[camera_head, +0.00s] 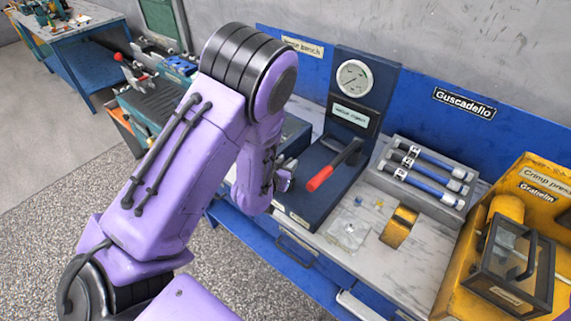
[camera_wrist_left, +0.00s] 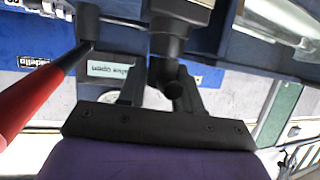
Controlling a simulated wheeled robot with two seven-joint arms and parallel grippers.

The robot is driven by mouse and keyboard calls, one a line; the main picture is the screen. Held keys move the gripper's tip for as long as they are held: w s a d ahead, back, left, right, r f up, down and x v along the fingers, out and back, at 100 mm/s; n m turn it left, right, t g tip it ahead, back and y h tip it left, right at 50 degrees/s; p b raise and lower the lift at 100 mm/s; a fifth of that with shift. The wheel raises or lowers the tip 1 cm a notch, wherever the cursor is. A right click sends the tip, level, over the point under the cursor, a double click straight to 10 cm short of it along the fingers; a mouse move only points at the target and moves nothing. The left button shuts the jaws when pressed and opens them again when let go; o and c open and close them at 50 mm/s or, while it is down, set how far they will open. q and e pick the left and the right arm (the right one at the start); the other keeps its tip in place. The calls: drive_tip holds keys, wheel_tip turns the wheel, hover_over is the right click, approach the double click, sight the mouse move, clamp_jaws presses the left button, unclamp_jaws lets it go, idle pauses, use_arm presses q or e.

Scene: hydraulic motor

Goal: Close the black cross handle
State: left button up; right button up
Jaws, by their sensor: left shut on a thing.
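My left gripper (camera_head: 284,177) is at the left side of the dark blue valve stand (camera_head: 318,170), mostly hidden behind my own purple arm in the head view. In the left wrist view, my gripper's fingers (camera_wrist_left: 160,88) are shut on the black cross handle (camera_wrist_left: 171,45), a dark bar with a rounded end between them. The handle is hidden by my arm in the head view. A black lever with a red grip (camera_head: 320,179) sticks out beside the gripper; the red grip (camera_wrist_left: 32,103) also shows at the left of the wrist view.
A round gauge (camera_head: 354,78) and a label plate (camera_head: 350,114) are on the stand's upright panel. To the right are a hose rack (camera_head: 425,176), a small yellow block (camera_head: 399,227) and a yellow crimp press (camera_head: 515,255). The bench front is partly clear.

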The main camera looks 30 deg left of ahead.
use_arm(q)
drive_tip(key=shift+f+m+h, duration=0.1)
drive_tip(key=shift+m+h, duration=0.4)
drive_tip(key=shift+h, duration=0.1)
drive_tip(key=shift+m+h+b, duration=0.6)
drive_tip(key=shift+m+h, duration=0.3)
drive_tip(key=shift+h, duration=0.2)
drive_tip(key=m+h, duration=0.2)
drive_tip(key=h, duration=0.1)
drive_tip(key=shift+m+g, duration=0.3)
drive_tip(key=m+g+h, duration=0.4)
drive_tip(key=m+h, duration=0.2)
drive_tip(key=m+g+h, duration=0.2)
drive_tip(key=m+g, duration=0.1)
drive_tip(key=shift+s+d+m+g, duration=0.1)
drive_tip(key=shift+m+g, duration=0.2)
drive_tip(key=shift+m, duration=0.1)
drive_tip(key=shift+m+g+h, duration=0.5)
drive_tip(key=shift+m+g, duration=0.6)
drive_tip(key=shift+g, duration=0.1)
